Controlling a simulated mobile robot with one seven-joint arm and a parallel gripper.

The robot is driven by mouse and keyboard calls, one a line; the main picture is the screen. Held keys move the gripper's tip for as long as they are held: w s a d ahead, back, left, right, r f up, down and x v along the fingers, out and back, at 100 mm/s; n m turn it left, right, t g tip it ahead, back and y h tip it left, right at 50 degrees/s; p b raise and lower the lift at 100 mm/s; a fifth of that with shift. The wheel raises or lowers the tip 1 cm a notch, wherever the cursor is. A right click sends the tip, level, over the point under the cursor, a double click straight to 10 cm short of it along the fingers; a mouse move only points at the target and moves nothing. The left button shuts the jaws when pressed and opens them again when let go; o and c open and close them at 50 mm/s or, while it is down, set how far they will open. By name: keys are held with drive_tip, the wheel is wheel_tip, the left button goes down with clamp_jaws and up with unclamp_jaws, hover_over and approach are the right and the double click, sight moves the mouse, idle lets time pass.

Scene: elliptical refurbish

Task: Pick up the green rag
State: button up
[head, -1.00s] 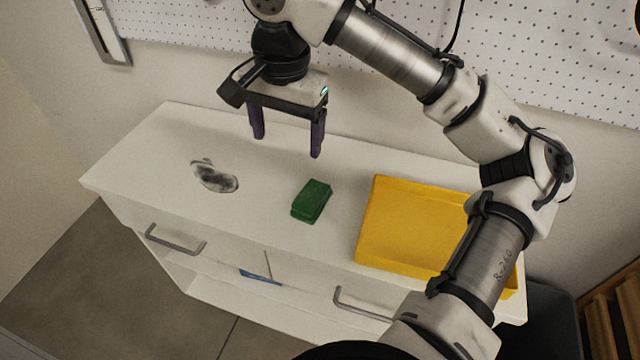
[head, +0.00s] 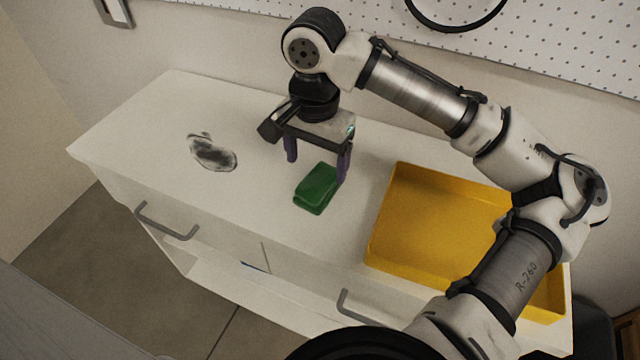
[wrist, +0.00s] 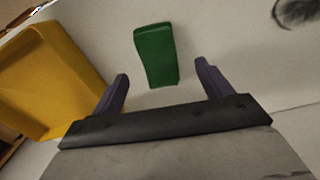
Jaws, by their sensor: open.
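The green rag (head: 316,188) is a folded block lying on the white cabinet top, left of the yellow tray. It also shows in the wrist view (wrist: 156,55), ahead of the fingertips and between their lines. My gripper (head: 317,170) is open, with its two purple fingers apart and nothing between them. It is above and just behind the rag in the head view, with the right finger overlapping close to the rag's right edge. In the wrist view my gripper (wrist: 162,72) has the rag beyond its tips. I cannot tell the exact height gap.
A yellow tray (head: 392,215) stands right of the rag, also seen in the wrist view (wrist: 60,65). A pegboard wall (head: 560,45) rises behind. Free surface lies around the rag.

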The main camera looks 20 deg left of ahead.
sight(320, 181)
drive_tip(key=f, duration=0.4)
drive_tip(key=shift+w+d+f, duration=0.1)
drive_tip(key=shift+w+d, duration=0.15)
drive_tip(key=shift+w, duration=0.05)
drive_tip(key=shift+f, duration=0.6)
drive_tip(key=c, duration=1.1)
drive_tip(key=shift+o, duration=0.2)
wheel_tip(320, 181, up, 20)
drive_tip(key=shift+p, duration=0.4)
